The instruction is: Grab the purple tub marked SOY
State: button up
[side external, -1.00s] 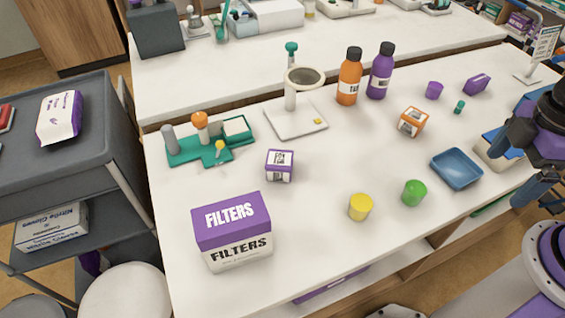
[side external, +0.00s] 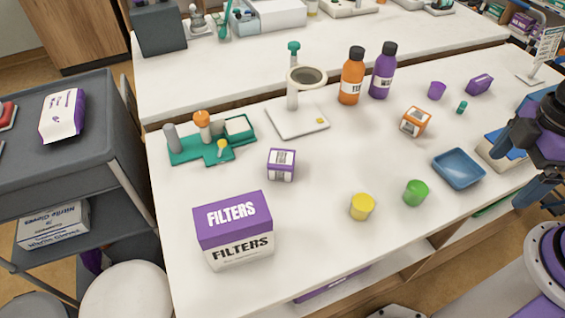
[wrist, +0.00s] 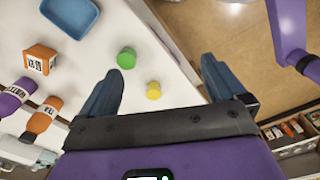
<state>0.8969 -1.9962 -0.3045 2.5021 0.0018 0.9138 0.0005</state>
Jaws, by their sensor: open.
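A small purple and white tub (side external: 281,165) with a dark-printed white label stands mid-table in the side view, behind the FILTERS box; I cannot read its label. A purple bottle (side external: 382,72) and a small purple box (side external: 479,85) stand further back, and no SOY marking is legible on either. My gripper (side external: 533,190) is at the right edge of the side view, far from the small tub. In the wrist view my gripper (wrist: 160,68) is open, with nothing between its fingers. The small tub does not show in the wrist view.
The FILTERS box (side external: 234,230), yellow cup (side external: 362,207), green cup (side external: 416,193), blue tray (side external: 459,169), orange cube (side external: 415,122), orange bottle (side external: 351,76) and round-topped stand (side external: 297,120) share the white table. A teal rack (side external: 212,147) stands left. Table is clear between tub and yellow cup.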

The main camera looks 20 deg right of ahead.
aim_at(281, 163)
jog(key=w+a+f+m+g+y, duration=0.3)
jog(key=w+a+m+g+y, duration=0.15)
jog(key=a+m, duration=0.45)
jog(key=w+a+f+m+g+y, duration=0.3)
jog(key=w+a+m+y, duration=0.25)
jog(key=a+m, duration=0.35)
jog(key=w+d+f+m+t+y, duration=0.1)
jog(key=w+d+f+m+t, duration=0.1)
jog(key=w+f+m+t, duration=0.45)
jog(key=w+d+f+m+t, duration=0.25)
jog(key=w+m+t, duration=0.55)
jog(key=m, duration=0.4)
jog(key=x, duration=1.2)
jog(key=shift+s+a, duration=0.25)
jog(key=shift+a, duration=0.2)
jog(key=shift+x, duration=2.7)
jog(key=shift+d, duration=0.15)
jog(key=c, duration=1.2)
